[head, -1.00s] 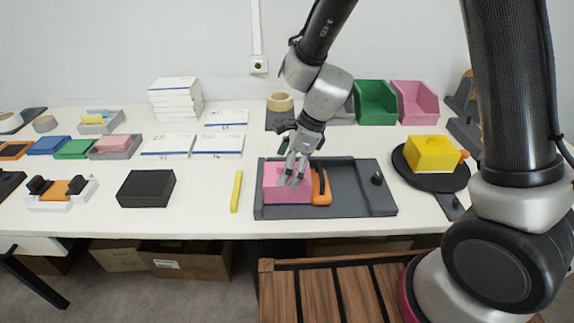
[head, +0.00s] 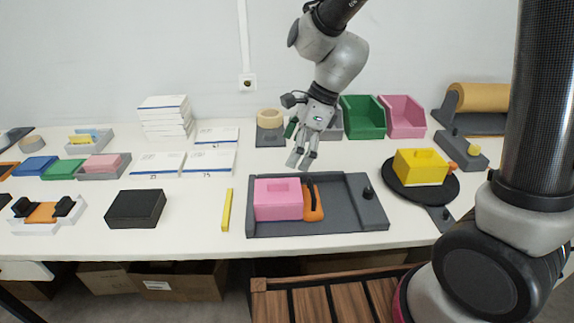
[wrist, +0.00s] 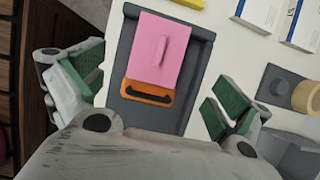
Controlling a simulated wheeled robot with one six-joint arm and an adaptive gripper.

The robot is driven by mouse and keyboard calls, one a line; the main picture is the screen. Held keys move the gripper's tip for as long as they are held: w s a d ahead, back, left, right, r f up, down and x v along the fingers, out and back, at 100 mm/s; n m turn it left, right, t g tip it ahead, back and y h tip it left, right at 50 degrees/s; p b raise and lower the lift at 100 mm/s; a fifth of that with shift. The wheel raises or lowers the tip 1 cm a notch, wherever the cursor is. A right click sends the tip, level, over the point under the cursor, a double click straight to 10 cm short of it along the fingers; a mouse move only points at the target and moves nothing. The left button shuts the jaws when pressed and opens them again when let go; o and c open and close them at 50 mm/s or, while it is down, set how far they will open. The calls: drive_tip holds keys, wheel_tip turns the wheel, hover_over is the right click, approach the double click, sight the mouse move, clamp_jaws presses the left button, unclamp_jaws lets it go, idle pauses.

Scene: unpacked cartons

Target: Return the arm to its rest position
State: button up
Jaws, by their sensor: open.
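My gripper (head: 301,160) is open and empty in the head view, above the back edge of the dark grey tray (head: 340,213). In the wrist view its two green-padded fingers (wrist: 158,98) are spread wide with nothing between the pads. Below it, a pink box (head: 278,200) with a small handle sits in the tray's left part, and an orange tool (head: 313,204) with a dark handle lies beside it. The pink box also shows in the wrist view (wrist: 152,62), apart from the fingers.
A yellow box (head: 420,167) sits on a round black plate (head: 447,189) at right. Green (head: 362,117) and pink (head: 402,116) bins and a tape roll (head: 270,118) stand behind. A yellow bar (head: 227,210) and black box (head: 136,208) lie left.

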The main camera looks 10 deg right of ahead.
drive_tip(key=shift+d+r, duration=0.15)
drive_tip(key=shift+r, duration=0.2)
drive_tip(key=s+d+r+n+t+h, duration=0.1)
drive_tip(key=s+d+r+n, duration=0.3)
drive_tip(key=d, duration=0.5)
drive_tip(key=s+d+r+n+t+h, duration=0.1)
drive_tip(key=s+d+r+n+h, duration=0.1)
drive_tip(key=s+d+r+n, duration=0.2)
drive_tip(key=s+d+r+n+t+h, duration=0.1)
drive_tip(key=s+d+r+n, duration=0.4)
drive_tip(key=d, duration=1)
drive_tip(key=s+n+t, duration=0.1)
drive_tip(key=s+n, duration=0.2)
drive_tip(key=n, duration=0.2)
drive_tip(key=shift+s+d+h, duration=0.15)
drive_tip(key=shift+h, duration=0.15)
